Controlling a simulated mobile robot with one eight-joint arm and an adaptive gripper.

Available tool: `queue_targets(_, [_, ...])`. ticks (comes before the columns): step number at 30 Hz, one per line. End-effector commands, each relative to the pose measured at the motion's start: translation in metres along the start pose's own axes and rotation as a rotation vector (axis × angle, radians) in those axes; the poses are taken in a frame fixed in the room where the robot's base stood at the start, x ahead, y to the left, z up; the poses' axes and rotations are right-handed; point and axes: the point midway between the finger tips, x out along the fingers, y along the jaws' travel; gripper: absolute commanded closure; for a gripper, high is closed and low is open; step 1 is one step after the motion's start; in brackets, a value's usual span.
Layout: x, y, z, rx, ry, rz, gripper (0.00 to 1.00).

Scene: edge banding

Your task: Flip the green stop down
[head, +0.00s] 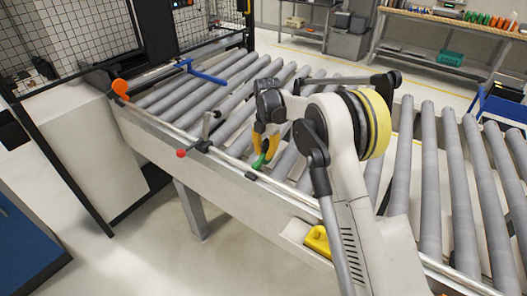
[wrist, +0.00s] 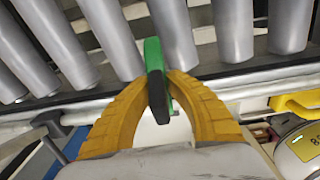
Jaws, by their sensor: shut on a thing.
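The green stop (head: 261,161) is a small green piece at the near rail of the roller conveyor. In the wrist view the green stop (wrist: 154,58) stands up between the yellow fingers, with a dark lower part. My gripper (head: 266,143) is at the rail with its yellow fingers around the stop. In the wrist view my gripper (wrist: 160,88) has both fingertips against the stop's sides. The stop's lower mount is partly hidden by the fingers.
Grey rollers (head: 455,160) fill the conveyor behind the rail (head: 240,178). A red-tipped lever (head: 182,153) and an orange knob (head: 120,87) are on the left. A yellow part (head: 318,240) is on the near side at right. A blue bar (head: 207,76) lies across the far left rollers.

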Motion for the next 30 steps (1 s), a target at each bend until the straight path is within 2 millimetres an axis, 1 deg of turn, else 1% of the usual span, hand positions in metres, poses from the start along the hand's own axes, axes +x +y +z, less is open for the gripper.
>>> queue_targets(1, [0.004,-0.001,0.003,0.003,0.038,-0.002,1.0])
queue_targets(6, [0.011,-0.001,0.004,0.001,0.16,-0.002,1.0])
queue_targets(12, [0.016,-0.001,0.004,0.001,0.261,-0.003,1.0])
queue_targets(18, [0.019,-0.001,0.004,0.001,0.314,-0.004,1.0])
queue_targets(30, [0.019,-0.001,0.003,0.001,0.333,-0.004,1.0])
